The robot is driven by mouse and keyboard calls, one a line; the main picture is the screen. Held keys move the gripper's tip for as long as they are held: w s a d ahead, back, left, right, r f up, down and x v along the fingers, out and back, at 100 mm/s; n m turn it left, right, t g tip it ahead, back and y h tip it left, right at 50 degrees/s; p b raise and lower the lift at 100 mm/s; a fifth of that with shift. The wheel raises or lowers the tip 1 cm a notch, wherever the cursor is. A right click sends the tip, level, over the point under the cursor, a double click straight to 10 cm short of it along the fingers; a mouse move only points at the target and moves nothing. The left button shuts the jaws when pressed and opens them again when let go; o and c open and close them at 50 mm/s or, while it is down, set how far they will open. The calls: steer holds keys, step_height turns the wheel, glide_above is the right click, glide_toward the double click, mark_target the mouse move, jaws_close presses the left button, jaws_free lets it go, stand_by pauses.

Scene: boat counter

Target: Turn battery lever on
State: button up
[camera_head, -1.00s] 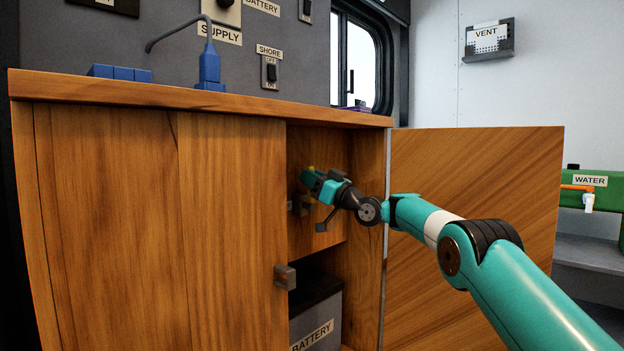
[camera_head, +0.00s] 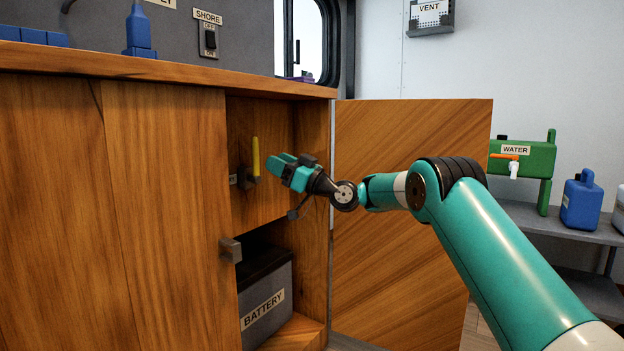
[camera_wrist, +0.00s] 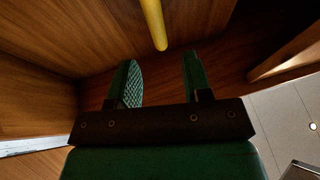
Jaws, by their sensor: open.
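The yellow battery lever (camera_head: 256,157) stands upright on a dark mount on the back panel inside the open cabinet. It also shows in the wrist view (camera_wrist: 154,25), beyond the fingertips. My gripper (camera_head: 276,166) is inside the cabinet opening, just right of the lever and apart from it. In the wrist view my gripper (camera_wrist: 161,72) has its two green fingers spread, with nothing between them. The grey box labelled BATTERY (camera_head: 268,295) sits in the lower compartment. A small label left of the lever mount is too small to read.
The open cabinet door (camera_head: 410,200) stands right of the opening, with my arm in front of it. The closed left door (camera_head: 165,200) has a grey handle (camera_head: 231,250). The countertop edge (camera_head: 170,75) runs above. A green WATER container (camera_head: 522,158) stands on a shelf at right.

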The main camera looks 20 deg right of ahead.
steer(key=b+v, duration=0.4)
steer(key=v, duration=0.5)
steer(key=shift+s+d+f, duration=0.2)
steer(key=shift+f, duration=0.05)
steer(key=shift+r, duration=0.1)
